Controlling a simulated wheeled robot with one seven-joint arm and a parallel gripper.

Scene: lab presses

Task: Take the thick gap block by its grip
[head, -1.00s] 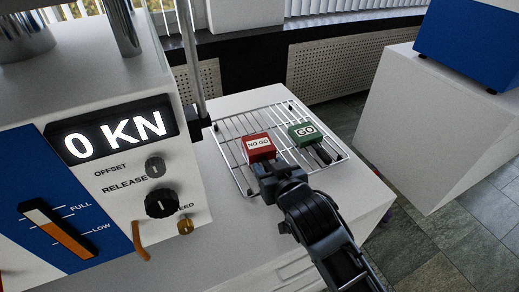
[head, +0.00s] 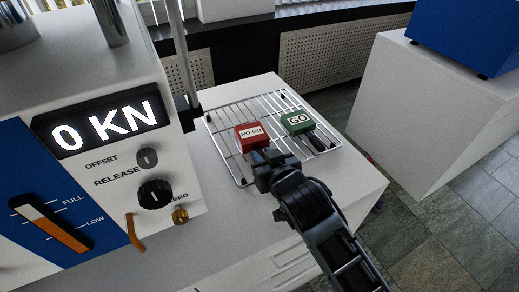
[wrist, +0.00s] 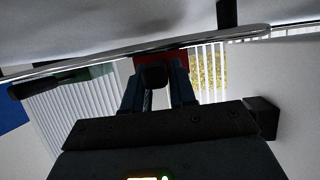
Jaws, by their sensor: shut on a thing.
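A red block labelled NO GO (head: 251,136) sits on the wire rack (head: 240,165) in the head view. A green block labelled GO (head: 298,121) with a dark grip lies beside it on the right. My gripper (head: 262,160) is at the near side of the red block and is shut on its grip. In the wrist view, the dark end of the grip (wrist: 154,76) is between my two fingers (wrist: 156,88), with red showing behind it. The block appears to rest on the rack. No label says which block is thick.
A press with a 0 KN display (head: 108,125) stands close on the left, with knobs and a lever on its front. A white pedestal (head: 405,110) carrying a blue box stands at the right.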

